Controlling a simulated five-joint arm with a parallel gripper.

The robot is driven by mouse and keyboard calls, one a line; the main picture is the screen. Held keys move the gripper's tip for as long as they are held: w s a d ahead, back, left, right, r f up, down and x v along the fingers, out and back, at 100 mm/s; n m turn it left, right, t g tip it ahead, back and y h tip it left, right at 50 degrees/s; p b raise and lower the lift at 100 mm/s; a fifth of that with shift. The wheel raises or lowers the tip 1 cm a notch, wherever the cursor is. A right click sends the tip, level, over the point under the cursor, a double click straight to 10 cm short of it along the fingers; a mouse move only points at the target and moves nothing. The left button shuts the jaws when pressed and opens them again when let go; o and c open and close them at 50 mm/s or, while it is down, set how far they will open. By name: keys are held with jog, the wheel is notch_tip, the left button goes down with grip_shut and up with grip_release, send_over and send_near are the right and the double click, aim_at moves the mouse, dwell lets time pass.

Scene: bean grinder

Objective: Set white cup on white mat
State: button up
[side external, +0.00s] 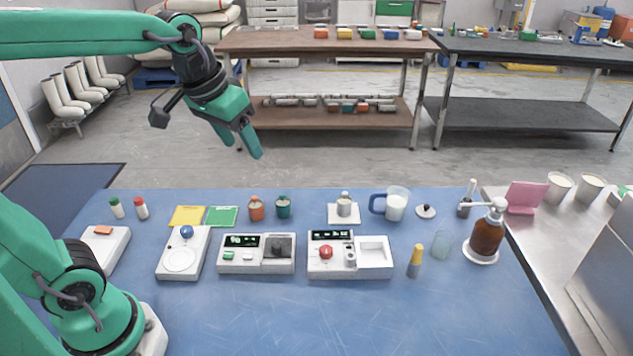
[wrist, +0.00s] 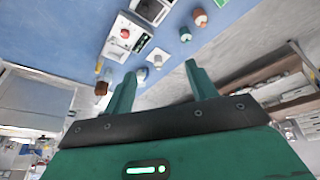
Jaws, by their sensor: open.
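The white cup (side external: 344,203) is a small pale container with a greyish top. It stands upright at the back of the blue table, on the white mat (side external: 333,220), a small square. In the wrist view a small pale shape, apparently the white cup (wrist: 158,56), lies beyond my fingertips; the mat is hard to make out there. My gripper (side external: 242,150) is open and empty, high above the table's back edge, up and to the left of the cup. Its two green fingers also show in the wrist view (wrist: 161,68), with nothing between them.
Orange (side external: 256,207) and green (side external: 283,207) containers stand left of the cup. A blue-handled jug (side external: 396,205) stands close on its right. White devices (side external: 375,268) lie in front. Yellow (side external: 187,216) and green (side external: 221,216) mats lie farther left.

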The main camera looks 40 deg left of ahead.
jog(key=s+f+m+t, duration=0.1)
jog(key=s+f, duration=0.2)
jog(key=s, duration=0.6)
jog(key=shift+a+f, duration=0.25)
jog(key=shift+f, duration=0.15)
jog(key=shift+s, duration=0.1)
dwell(0.6)
